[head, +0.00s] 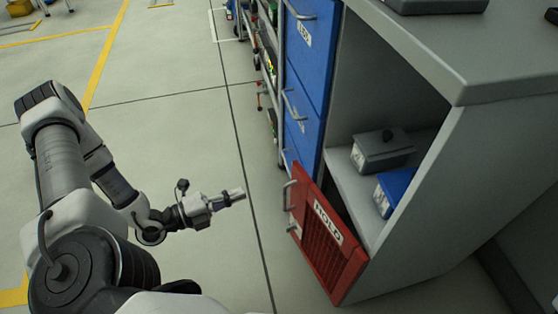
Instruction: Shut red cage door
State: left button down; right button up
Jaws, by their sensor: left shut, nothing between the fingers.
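The red cage door (322,241) is on the lower front of the grey cabinet (462,160), at the right of the head view. It bears a white label reading HOLD, a barred panel and a metal handle (288,195) on its left side. My left gripper (240,194) is shut and empty, to the left of the door and apart from the handle. My right gripper is not in view.
Inside the cabinet are a grey box (382,151) and a blue box (394,188). Blue drawers (309,60) with handles stand beside the opening. A shelf rack (267,65) is farther back.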

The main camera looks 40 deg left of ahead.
pick_arm(q)
jog(key=a, duration=0.1)
jog(key=b, duration=0.7)
send_near(293, 166)
jog(key=x, duration=0.6)
jog(key=shift+w+d+f, duration=0.1)
jog(key=shift+d, duration=0.15)
jog(key=shift+w+d, duration=0.15)
jog(key=shift+w, duration=0.2)
jog(key=w+d+m+h+b, duration=0.1)
jog(key=w, duration=0.1)
jog(key=w+d+m+g+h+b, duration=0.1)
jog(key=w, duration=0.1)
jog(key=w+d+m+g+h+b, duration=0.1)
jog(key=w+b, duration=0.1)
jog(key=w, duration=0.1)
jog(key=shift+d+h, duration=0.25)
jog(key=shift+h, duration=0.05)
jog(key=shift+a+r, duration=0.1)
jog(key=shift+r, duration=0.15)
